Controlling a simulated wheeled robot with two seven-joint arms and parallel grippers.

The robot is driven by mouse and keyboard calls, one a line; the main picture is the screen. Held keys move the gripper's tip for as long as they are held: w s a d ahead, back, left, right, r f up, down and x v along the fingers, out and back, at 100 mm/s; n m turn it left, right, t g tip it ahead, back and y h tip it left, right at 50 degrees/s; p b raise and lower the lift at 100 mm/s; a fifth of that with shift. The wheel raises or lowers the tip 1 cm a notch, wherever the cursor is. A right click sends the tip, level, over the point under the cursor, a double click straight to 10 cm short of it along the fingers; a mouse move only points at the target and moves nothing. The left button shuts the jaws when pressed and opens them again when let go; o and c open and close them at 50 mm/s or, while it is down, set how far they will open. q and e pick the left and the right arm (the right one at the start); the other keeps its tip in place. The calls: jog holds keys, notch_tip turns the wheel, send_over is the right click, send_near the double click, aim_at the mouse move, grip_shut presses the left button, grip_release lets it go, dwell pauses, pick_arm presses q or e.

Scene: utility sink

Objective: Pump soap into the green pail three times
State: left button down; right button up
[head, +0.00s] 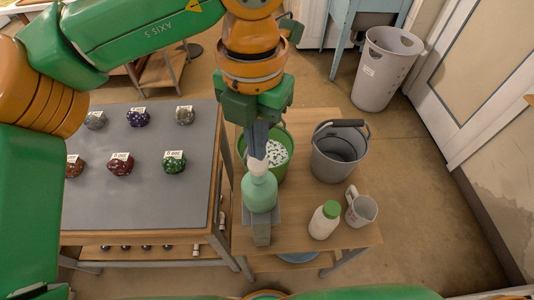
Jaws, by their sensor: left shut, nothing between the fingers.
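The pale green soap pump bottle (259,192) with a white pump head (257,165) stands upright on a small grey stand (262,233) on the wooden table. My left gripper (257,153) points down right over the pump head, its fingers shut with nothing between them. I cannot tell whether the fingertips touch or press the pump head. The green pail (283,174) is just behind the bottle, partly hidden by the gripper and bottle; white, dark-speckled stuff shows inside it. The pump's spout is not clearly seen. My right gripper is not in view.
A grey bucket (337,165) stands right of the pail. A white bottle with a green cap (324,221) and a measuring jug (361,208) are at the table's front right. A grey-topped table (140,205) with labelled dark lumps is at left; a bin (386,75) stands behind.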

aim_at(258, 162)
pick_arm(q)
jog(key=shift+f, duration=0.15)
dwell(0.4)
jog(key=shift+f+b, duration=1.45)
jog(key=shift+f, duration=0.05)
jog(key=shift+r, duration=0.2)
jog(key=shift+r+p, duration=1.35)
jog(key=shift+r, duration=0.05)
notch_tip(258, 162, up, 6)
jog(key=p, duration=0.5)
